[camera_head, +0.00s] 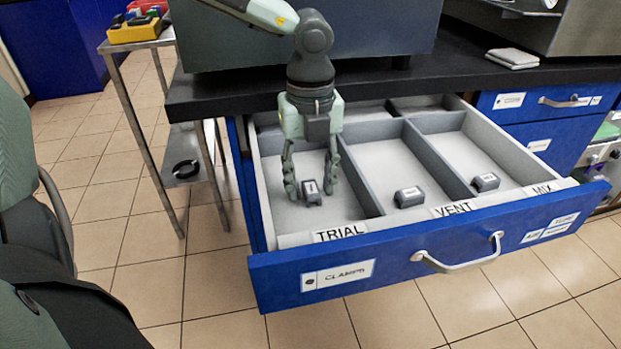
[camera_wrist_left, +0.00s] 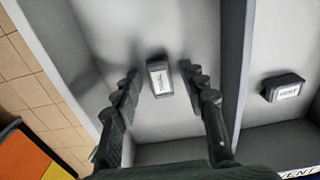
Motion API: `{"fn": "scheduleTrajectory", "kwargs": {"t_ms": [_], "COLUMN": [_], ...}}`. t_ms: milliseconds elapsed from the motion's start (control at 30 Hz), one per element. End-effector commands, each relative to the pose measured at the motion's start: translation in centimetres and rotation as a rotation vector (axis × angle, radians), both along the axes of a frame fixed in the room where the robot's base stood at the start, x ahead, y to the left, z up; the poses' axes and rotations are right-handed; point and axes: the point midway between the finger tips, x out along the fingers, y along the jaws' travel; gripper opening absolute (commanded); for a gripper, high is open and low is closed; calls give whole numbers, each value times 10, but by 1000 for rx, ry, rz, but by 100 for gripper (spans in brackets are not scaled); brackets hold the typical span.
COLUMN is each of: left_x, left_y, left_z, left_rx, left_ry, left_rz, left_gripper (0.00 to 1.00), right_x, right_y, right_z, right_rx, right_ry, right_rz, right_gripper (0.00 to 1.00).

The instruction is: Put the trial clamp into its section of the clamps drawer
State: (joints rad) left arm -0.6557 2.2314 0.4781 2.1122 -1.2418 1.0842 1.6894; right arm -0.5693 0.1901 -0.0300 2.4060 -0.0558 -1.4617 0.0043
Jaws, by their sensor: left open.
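The blue clamps drawer (camera_head: 390,258) is pulled open, with front sections labelled TRIAL, VENT and MIX. A small dark grey clamp with a white label (camera_head: 312,192) lies on the floor of the TRIAL section; it also shows in the left wrist view (camera_wrist_left: 160,78). My left gripper (camera_head: 311,190) reaches down into that section with its fingers open. In the left wrist view the fingers (camera_wrist_left: 160,88) stand on either side of the clamp, with gaps, apparently not touching it. My right gripper is not in view.
A similar clamp (camera_head: 409,197) lies in the VENT section and another (camera_head: 485,182) in the MIX section. Grey dividers (camera_head: 362,183) separate the sections. The black countertop (camera_head: 225,95) overhangs the drawer's back. A metal side table (camera_head: 135,45) stands at the left.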

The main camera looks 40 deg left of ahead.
Motion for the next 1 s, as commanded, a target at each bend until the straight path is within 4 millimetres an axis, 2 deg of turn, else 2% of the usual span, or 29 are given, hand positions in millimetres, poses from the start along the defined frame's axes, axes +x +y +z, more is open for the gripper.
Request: {"fn": "scheduleTrajectory", "kwargs": {"t_ms": [167,400,600,800,1000], "left_x": [0,2,1,1,0], "left_y": [0,0,0,0,0], "left_z": [7,65,103,121,123], "left_rx": [0,1,3,0,0], "left_ry": [-1,-8,-5,-1,0], "left_rz": [0,1,1,0,0], "left_gripper": [42,42,42,42,42], "right_x": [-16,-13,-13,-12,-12], "right_y": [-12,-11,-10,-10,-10], "right_z": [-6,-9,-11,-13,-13], "right_rx": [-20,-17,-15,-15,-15], "right_ry": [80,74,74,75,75], "right_rz": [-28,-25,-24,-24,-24], "right_gripper": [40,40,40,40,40]}}
